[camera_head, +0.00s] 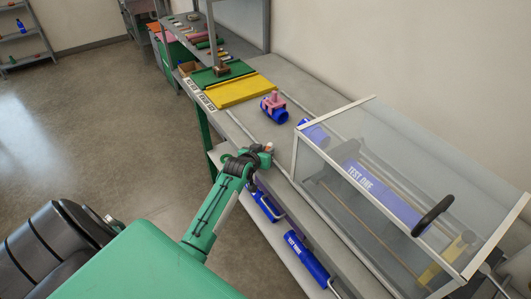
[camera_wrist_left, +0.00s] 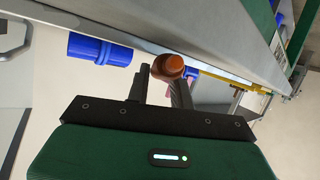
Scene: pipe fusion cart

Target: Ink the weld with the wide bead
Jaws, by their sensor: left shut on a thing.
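My left gripper (camera_head: 264,151) is shut on a small brown, round-ended thing (camera_wrist_left: 169,67), held near the bench's front edge. The held thing's lower part is hidden between the fingers (camera_wrist_left: 160,85). A short blue pipe piece (camera_head: 267,115) with a pink clamp-like part (camera_head: 274,99) lies on the bench beyond the gripper, apart from it. A second blue piece (camera_head: 314,131) lies by the clear case. A blue pipe shows in the left wrist view (camera_wrist_left: 98,48). No weld bead can be made out at this size. My right gripper is out of view.
A clear-sided case (camera_head: 375,106) with a black handle stands at the right, a blue "TEST ONE" pipe (camera_head: 385,196) inside. A yellow tray (camera_head: 240,91) and green mat (camera_head: 205,77) lie at the far end. Blue cylinders (camera_head: 306,258) sit on the lower shelf.

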